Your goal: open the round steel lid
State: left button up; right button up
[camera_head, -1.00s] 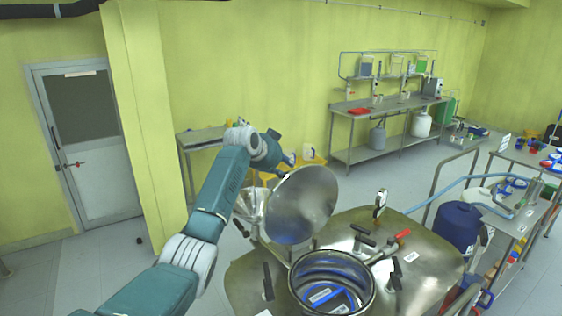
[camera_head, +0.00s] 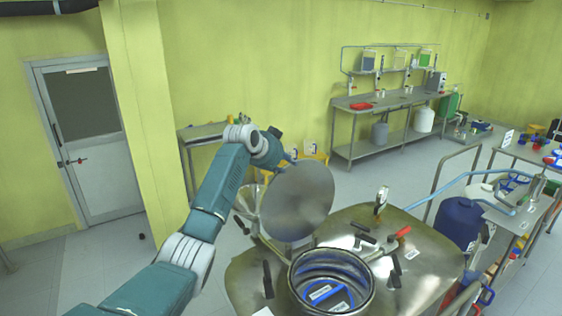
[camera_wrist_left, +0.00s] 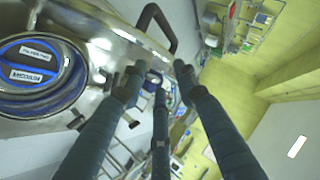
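The round steel lid (camera_head: 297,203) stands raised and tilted on the far left side of the vessel top (camera_head: 425,265). The round opening (camera_head: 298,287) below it is uncovered, with a blue labelled disc (camera_head: 328,298) inside. The opening rim (camera_wrist_left: 88,75) and disc (camera_wrist_left: 35,62) also show at the left of the left wrist view. My left gripper (camera_head: 286,160) is just behind the lid's upper edge, partly hidden by it. In the left wrist view its fingers (camera_wrist_left: 158,80) are spread, with nothing held between them. My right gripper is not in view.
Black clamp handles (camera_head: 267,280) and a red-handled valve (camera_head: 402,233) stand up around the opening. A blue drum (camera_head: 458,222) and a steel cart (camera_head: 512,218) are at the right. A steel bench (camera_head: 385,103) stands by the back wall, with open floor before it.

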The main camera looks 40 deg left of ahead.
pick_arm(q)
jog(key=v, duration=1.2)
